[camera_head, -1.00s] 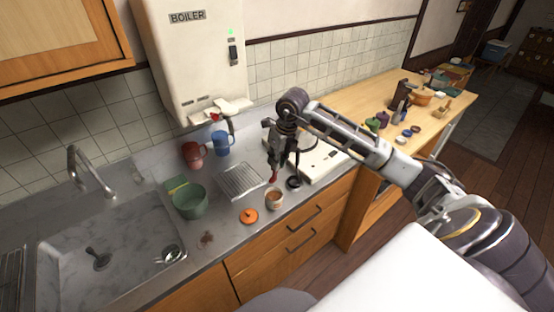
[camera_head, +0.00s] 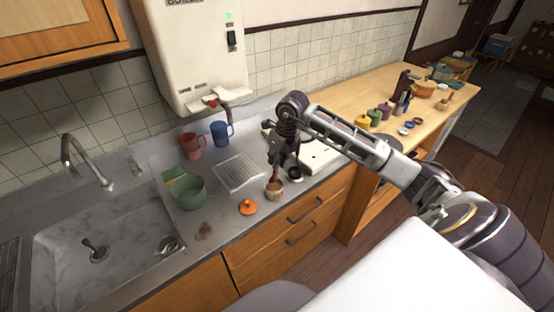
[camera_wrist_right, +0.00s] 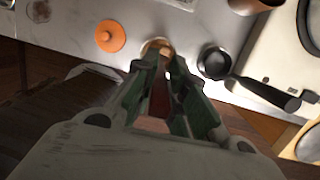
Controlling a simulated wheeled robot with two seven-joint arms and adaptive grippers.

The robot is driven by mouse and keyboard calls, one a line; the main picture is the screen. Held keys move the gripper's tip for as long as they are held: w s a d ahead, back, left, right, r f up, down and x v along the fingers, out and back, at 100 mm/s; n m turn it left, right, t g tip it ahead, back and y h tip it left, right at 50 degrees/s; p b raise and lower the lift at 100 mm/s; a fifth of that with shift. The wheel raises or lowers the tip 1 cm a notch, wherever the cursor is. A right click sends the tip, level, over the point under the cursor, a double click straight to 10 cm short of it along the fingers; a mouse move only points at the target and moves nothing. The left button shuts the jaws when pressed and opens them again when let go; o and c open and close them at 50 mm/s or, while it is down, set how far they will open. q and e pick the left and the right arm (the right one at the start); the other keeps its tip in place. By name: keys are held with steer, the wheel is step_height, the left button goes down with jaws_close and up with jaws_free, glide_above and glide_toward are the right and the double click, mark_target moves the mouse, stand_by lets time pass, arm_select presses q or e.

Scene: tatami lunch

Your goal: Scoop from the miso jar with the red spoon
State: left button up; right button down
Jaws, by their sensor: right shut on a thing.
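The miso jar (camera_head: 274,195), a small pale open jar with brown contents, stands near the counter's front edge. My right gripper (camera_head: 276,161) is above it, pointing down, shut on the red spoon (camera_head: 274,176). The spoon's lower end is at the jar's mouth; I cannot tell how deep it sits. In the right wrist view the red spoon (camera_wrist_right: 160,98) lies between the fingers, and the jar (camera_wrist_right: 158,46) is partly hidden behind the fingertips. My left gripper is not in view.
An orange lid (camera_head: 248,207) lies left of the jar. A small black pan (camera_wrist_right: 215,62) is close on its other side. A green bowl (camera_head: 188,191), a metal rack (camera_head: 239,173), a red mug (camera_head: 191,147) and a blue mug (camera_head: 221,133) stand farther left.

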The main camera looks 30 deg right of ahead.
mark_target(275, 176)
steer(key=shift+s+d+b+x, duration=0.1)
steer(key=shift+s+b+x, duration=0.05)
steer(key=shift+b+x, duration=0.55)
steer(key=shift+s+d+b+x, duration=0.1)
steer(key=shift+s+b+x, duration=0.1)
steer(key=shift+b+x, duration=0.55)
steer(key=shift+s+b+x, duration=0.15)
steer(key=shift+b+x, duration=0.25)
steer(key=shift+x, duration=0.55)
steer(key=shift+f, duration=0.25)
steer(key=shift+a, duration=0.2)
steer(key=shift+d+b, duration=0.35)
steer(key=shift+b, duration=0.1)
steer(key=shift+a, duration=0.15)
steer(key=shift+r, duration=0.1)
stand_by(0.4)
